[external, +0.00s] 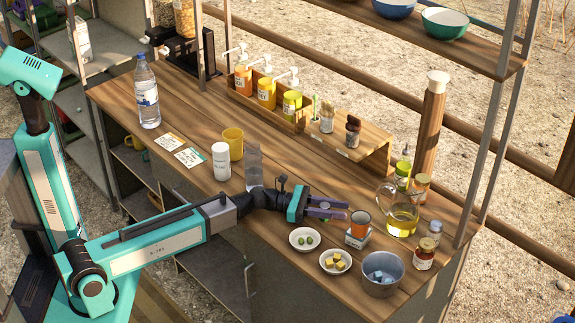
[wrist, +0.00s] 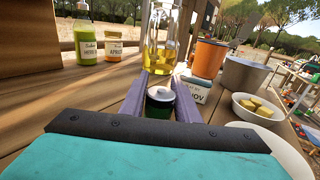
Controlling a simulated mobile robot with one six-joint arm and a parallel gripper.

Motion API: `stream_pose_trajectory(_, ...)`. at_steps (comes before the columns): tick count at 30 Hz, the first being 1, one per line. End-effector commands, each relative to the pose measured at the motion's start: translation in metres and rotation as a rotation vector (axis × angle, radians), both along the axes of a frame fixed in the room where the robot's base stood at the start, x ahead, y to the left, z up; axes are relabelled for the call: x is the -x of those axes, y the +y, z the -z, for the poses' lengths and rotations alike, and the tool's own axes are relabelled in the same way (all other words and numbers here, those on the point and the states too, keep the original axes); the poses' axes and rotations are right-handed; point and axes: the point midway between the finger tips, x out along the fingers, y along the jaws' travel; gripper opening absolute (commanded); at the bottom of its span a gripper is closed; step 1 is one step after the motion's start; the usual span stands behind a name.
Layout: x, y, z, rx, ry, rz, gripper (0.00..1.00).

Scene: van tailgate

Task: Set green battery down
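A dark green battery (wrist: 160,103) with a pale end cap stands between the two fingers of my gripper (wrist: 160,92) in the wrist view. The fingers press on it from both sides. In the external view my gripper (external: 328,208) is over the wooden counter (external: 205,105), left of the orange cup and behind the plate of green pieces. The battery cannot be made out clearly there. Whether its lower end touches the counter cannot be told.
An orange cup (external: 360,222) sits on a small white box (external: 357,240). A glass jug of yellow liquid (external: 403,222) stands right. Plates with green pieces (external: 304,248) and yellow cubes (external: 336,270), and a metal pot (external: 382,285), are in front. A white bottle (external: 221,162) stands left.

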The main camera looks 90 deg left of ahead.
Motion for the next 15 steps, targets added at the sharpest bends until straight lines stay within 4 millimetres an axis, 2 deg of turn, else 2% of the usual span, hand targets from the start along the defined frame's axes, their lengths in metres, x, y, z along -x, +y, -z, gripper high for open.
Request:
stream_pose_trajectory(1, 0.0000, 0.0000, -0.0002, 0.000, 0.000, 0.000, 0.38)
stream_pose_trajectory(2, 0.0000, 0.0000, -0.0002, 0.000, 0.000, 0.000, 0.43)
stream_pose_trajectory(15, 0.0000, 0.0000, -0.0044, -0.001, 0.000, 0.000, 0.44)
